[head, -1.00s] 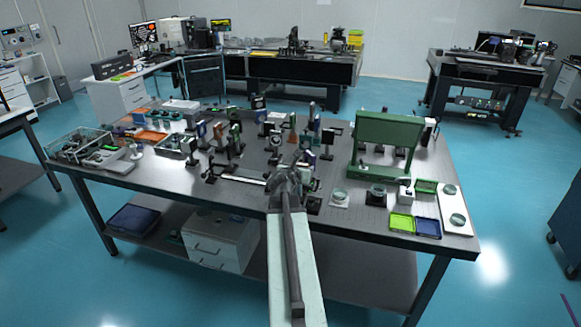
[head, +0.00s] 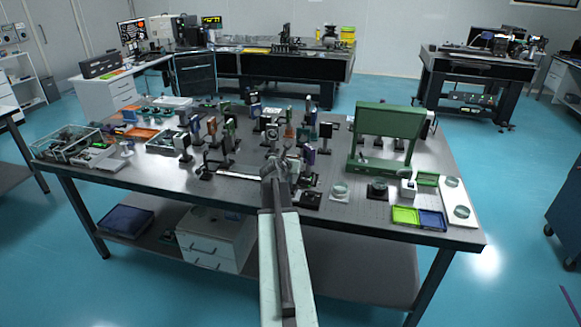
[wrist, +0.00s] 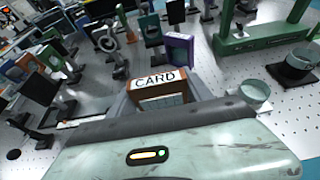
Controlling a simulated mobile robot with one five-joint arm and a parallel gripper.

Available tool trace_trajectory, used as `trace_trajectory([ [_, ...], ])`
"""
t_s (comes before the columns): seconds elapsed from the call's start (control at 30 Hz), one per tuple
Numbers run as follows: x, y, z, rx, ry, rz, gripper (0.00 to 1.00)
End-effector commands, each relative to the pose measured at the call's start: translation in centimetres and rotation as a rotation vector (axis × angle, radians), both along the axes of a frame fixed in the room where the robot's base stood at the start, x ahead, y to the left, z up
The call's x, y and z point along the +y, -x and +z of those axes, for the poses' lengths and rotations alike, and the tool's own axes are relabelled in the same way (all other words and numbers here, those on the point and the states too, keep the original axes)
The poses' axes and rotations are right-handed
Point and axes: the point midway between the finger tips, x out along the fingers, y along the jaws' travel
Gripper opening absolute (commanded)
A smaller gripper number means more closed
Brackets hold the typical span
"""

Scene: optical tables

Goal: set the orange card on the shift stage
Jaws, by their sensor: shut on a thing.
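The orange card (wrist: 157,83) carries a white strip reading "CARD" and shows in the wrist view between the fingers of my gripper (wrist: 160,99). My gripper is shut on it and holds it up among the optical parts. In the head view my gripper (head: 278,160) is over the near middle part of the optical table (head: 150,185). I cannot make out the card in that view. I cannot tell which of the small mounts and stages is the shift stage.
Several posts and optic mounts crowd the table beyond my gripper, including a purple block (wrist: 179,50). A green frame (head: 388,122) stands to the right. Round glass pieces (head: 340,188) and green and blue trays (head: 405,215) lie near the right front. The table's left front is mostly clear.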

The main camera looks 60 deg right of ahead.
Motion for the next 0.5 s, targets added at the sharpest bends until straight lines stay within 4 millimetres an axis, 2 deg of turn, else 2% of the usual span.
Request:
trace_trajectory([
  [0.3,-0.14,0.20,-0.25,0.000,0.001,-0.002,0.00],
  [0.33,-0.14,0.22,-0.11,0.000,0.000,-0.003,0.66],
  [0.4,-0.16,0.23,-0.08,0.000,0.000,-0.003,0.80],
  [0.5,-0.17,0.26,-0.08,-0.001,0.000,-0.004,0.80],
])
